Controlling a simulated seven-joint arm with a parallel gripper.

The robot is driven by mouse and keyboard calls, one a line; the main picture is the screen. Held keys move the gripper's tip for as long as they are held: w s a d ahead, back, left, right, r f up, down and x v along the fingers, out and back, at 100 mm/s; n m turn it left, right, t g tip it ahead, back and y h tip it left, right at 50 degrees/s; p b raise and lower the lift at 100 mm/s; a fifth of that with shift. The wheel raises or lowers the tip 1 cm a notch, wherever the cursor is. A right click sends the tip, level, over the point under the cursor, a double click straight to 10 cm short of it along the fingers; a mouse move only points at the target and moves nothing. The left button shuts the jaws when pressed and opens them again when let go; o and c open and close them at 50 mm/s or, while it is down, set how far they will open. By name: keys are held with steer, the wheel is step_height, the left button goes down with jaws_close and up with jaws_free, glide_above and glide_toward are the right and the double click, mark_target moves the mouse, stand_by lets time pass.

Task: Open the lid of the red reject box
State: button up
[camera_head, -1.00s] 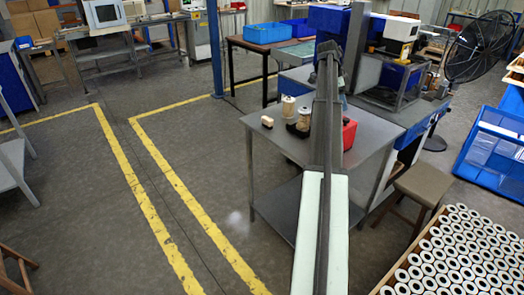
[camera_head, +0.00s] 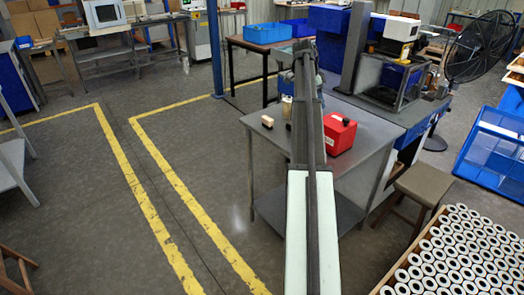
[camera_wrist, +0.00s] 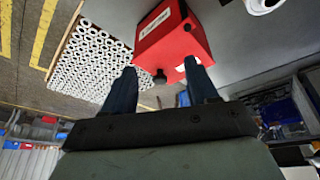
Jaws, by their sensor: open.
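The red reject box (camera_head: 338,136) stands on the grey table, just right of my arm in the head view. Its lid looks shut, with a dark knob (camera_head: 346,121) on top. In the wrist view the red box (camera_wrist: 178,40) is ahead of my gripper (camera_wrist: 160,70), with a white label on one face. My gripper is open, and nothing is held. I cannot tell how far the fingers are from the knob. In the head view my arm hides the fingers.
A stool (camera_head: 428,183) and a crate of many white cartridges (camera_head: 455,255) stand at the right.

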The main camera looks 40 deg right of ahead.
steer(key=w+a+f+n, duration=0.4)
steer(key=a+f, duration=0.5)
steer(key=a, duration=0.1)
steer(key=w+a+f+n+t, duration=0.1)
steer(key=w+a+f+n, duration=0.3)
steer(key=a+f, duration=0.6)
steer(key=shift+a+n, duration=0.3)
steer(key=shift+a, duration=0.2)
step_height(320, 180, up, 25)
steer(key=m+g, duration=0.2)
steer(key=m, duration=0.9)
glide_above(346, 119)
steer(key=w+a, duration=0.4)
steer(key=x, duration=1.3)
steer(key=shift+w+d+f, duration=0.1)
steer(key=shift+w+f, duration=0.15)
steer(key=shift+f, duration=0.1)
